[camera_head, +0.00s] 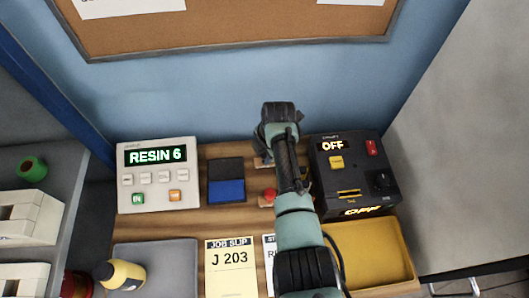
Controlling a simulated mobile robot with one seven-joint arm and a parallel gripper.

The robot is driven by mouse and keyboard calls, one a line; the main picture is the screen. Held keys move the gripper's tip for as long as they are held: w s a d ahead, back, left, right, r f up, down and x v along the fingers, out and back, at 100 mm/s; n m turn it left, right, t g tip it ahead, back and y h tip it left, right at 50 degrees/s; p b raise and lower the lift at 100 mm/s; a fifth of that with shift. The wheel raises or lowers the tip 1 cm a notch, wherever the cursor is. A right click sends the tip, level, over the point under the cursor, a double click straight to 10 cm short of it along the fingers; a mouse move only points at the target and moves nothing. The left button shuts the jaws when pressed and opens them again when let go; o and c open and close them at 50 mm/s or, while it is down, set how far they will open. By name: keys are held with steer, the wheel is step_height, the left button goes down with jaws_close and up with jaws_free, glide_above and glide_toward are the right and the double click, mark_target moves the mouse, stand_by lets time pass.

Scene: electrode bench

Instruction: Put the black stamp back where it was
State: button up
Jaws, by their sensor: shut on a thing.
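My gripper (264,140) is at the far end of my arm, above the wooden bench near the back wall. My wrist hides most of its fingers. It is shut on a small dark thing, apparently the black stamp, of which almost nothing shows. A small wooden piece (262,162) shows just below the gripper; whether they touch is hidden. A red-topped stamp (269,194) stands nearer, just left of my forearm. A pad with a black upper part and a blue lower part (227,190) lies to the left.
A black device reading OFF (335,177) stands close right of my arm. A yellow tray (408,262) lies before it. A RESIN 6 panel (158,195), a J 203 job slip (230,275), a grey tray (155,250) and a yellow bottle (125,274) are left. Another slip is partly hidden.

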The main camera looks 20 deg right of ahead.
steer(key=shift+f, duration=0.35)
steer(key=shift+f, duration=0.1)
steer(key=o, duration=1.1)
steer(key=shift+c, duration=0.2)
